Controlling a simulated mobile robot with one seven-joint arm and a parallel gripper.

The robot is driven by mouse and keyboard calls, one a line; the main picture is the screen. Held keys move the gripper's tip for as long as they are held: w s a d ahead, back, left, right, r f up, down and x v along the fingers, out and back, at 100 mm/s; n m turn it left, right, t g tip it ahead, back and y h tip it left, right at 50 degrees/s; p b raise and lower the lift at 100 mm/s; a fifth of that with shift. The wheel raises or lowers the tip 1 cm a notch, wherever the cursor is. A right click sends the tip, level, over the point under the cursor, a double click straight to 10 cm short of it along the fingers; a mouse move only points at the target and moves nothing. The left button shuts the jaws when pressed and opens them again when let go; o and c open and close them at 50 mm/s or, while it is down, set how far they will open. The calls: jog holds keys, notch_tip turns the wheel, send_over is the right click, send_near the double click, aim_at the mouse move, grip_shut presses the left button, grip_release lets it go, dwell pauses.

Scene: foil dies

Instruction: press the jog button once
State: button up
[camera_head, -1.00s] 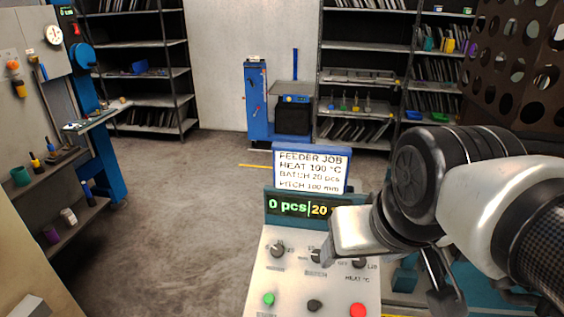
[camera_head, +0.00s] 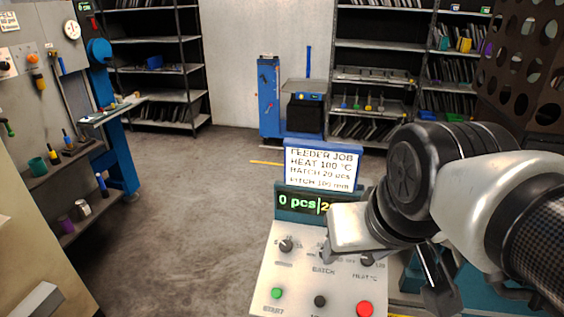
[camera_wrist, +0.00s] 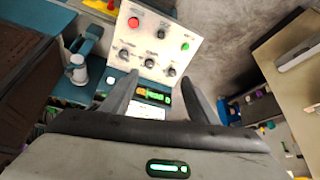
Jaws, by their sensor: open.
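The control panel (camera_head: 300,265) stands front and centre, with a pale sloping face. Its lower row has a green button (camera_head: 277,293) labelled START, a black button (camera_head: 320,301) with a cut-off label, and a red button (camera_head: 365,309). The black button, likely the jog button, also shows in the wrist view (camera_wrist: 160,31) between red and green. My gripper (camera_wrist: 160,79) is open and empty, its two fingers apart over the display and knob side of the panel. The buttons lie beyond the fingertips. In the head view my gripper hides part of the display and middle knob.
A row of knobs (camera_head: 286,245) sits above the buttons. A perforated brown guard (camera_head: 530,75) is at the right. The floor left of the panel is clear.

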grip_shut()
dwell(1.4)
